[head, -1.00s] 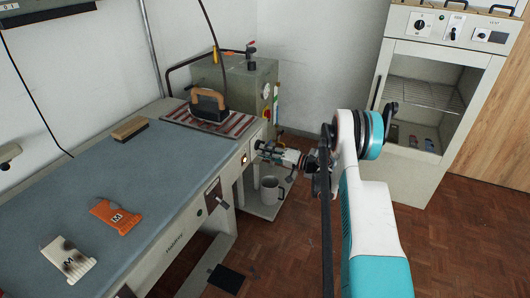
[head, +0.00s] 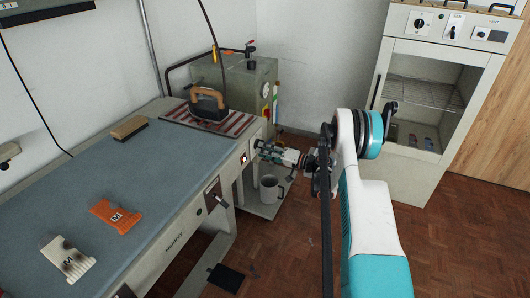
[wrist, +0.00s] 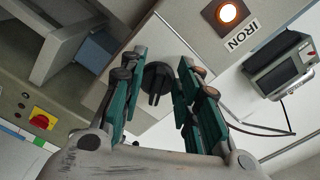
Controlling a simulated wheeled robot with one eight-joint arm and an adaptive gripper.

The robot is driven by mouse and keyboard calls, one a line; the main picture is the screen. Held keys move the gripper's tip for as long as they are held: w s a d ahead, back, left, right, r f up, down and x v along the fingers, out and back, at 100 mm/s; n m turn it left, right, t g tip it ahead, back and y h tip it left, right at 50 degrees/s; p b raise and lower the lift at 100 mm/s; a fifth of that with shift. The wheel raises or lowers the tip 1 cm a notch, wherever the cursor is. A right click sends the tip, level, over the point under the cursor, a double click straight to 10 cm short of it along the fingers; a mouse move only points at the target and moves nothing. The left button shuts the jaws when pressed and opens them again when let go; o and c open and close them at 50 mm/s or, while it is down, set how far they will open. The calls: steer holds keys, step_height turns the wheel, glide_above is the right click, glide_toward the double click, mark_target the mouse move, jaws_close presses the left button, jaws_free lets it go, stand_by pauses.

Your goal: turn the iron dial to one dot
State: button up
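The iron dial (wrist: 157,80) is a black round knob with a raised grip bar on a light panel in the wrist view. Its bar runs roughly up and down in the picture; I cannot make out any dots around it. My gripper (wrist: 159,74) has its two green-padded fingers on either side of the dial, with a visible gap on each side. In the head view my gripper (head: 262,147) is at the end of the blue table, and hides the dial. A lit round lamp (wrist: 228,13) sits above an "IRON" label (wrist: 241,40) on the same panel.
The iron (head: 208,104) stands on a striped rest at the table's far end. A green boiler box (head: 248,82) stands behind. A grey device with a screen (wrist: 278,72) shows at the wrist view's right.

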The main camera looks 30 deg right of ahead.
steer(key=v, duration=1.2)
stand_by(0.3)
steer(key=a+r+g+h+p, duration=0.25)
steer(key=a+r+g, duration=0.35)
steer(key=a+r, duration=1.35)
steer(key=s+a+r+g+h, duration=0.2)
steer(key=s+a+r+h, duration=0.1)
steer(key=s+a+r, duration=0.65)
steer(key=s+a+r+n+h, duration=0.1)
steer(key=s+a+r+h, duration=0.15)
steer(key=s, duration=0.55)
steer(key=s+d+f+n+h+b, duration=0.1)
steer(key=s+f, duration=0.3)
steer(key=s, duration=0.3)
steer(key=s+d+f+n+t+h+b, duration=0.1)
steer(key=s+f, duration=0.3)
steer(key=s, duration=0.4)
steer(key=shift+s+n+h, duration=0.25)
steer(key=shift+n+h, duration=0.25)
steer(key=shift+n, duration=0.2)
